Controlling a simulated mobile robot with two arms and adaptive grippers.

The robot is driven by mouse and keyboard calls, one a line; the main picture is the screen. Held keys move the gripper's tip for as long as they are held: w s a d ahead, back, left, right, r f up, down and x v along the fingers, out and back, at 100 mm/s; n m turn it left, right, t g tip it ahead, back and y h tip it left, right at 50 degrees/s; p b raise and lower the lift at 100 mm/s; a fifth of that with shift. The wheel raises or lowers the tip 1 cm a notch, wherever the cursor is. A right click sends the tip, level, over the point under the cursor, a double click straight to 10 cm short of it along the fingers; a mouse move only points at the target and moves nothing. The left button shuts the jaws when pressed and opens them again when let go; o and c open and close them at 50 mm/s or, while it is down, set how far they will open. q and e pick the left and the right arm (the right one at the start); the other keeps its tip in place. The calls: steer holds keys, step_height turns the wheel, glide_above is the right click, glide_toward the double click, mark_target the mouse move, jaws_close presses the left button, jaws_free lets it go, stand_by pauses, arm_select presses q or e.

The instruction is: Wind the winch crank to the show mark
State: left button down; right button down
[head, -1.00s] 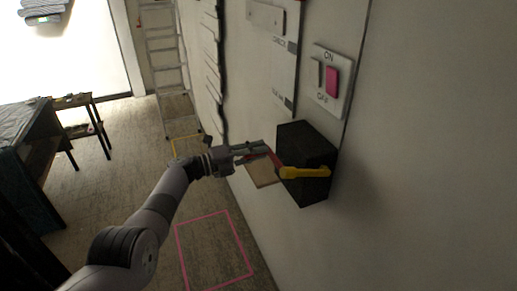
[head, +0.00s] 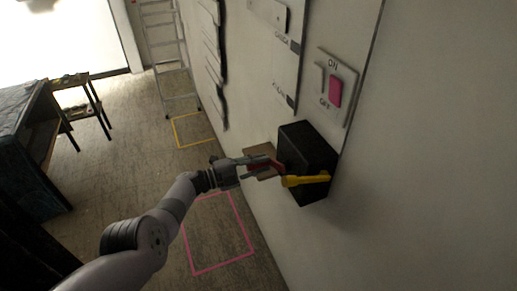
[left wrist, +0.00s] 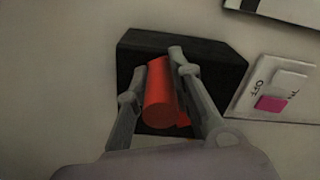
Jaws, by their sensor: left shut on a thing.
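The winch is a black box (head: 303,150) on the wall with a yellow crank arm (head: 305,181) across its front face. The crank's red handle (head: 279,167) sticks out at the arm's left end. In the left wrist view the red handle (left wrist: 161,95) stands between my fingers, with the black box (left wrist: 215,70) behind it. My left gripper (head: 272,168) is shut on this handle. The handle's far end and most of the crank arm are hidden in the wrist view. I cannot make out a show mark. My right gripper is not in view.
An ON/OFF plate (head: 348,79) with a pink rocker (head: 335,92) is just above the box. Wall panels (head: 270,50) continue to its left. A ladder (head: 168,60), tables (head: 35,125) and floor outlines in pink (head: 222,268) and yellow stand to the left. Open floor lies between.

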arm_select(q)
steer(key=shift+s+f+n, duration=0.2)
steer(key=shift+f+n, duration=0.2)
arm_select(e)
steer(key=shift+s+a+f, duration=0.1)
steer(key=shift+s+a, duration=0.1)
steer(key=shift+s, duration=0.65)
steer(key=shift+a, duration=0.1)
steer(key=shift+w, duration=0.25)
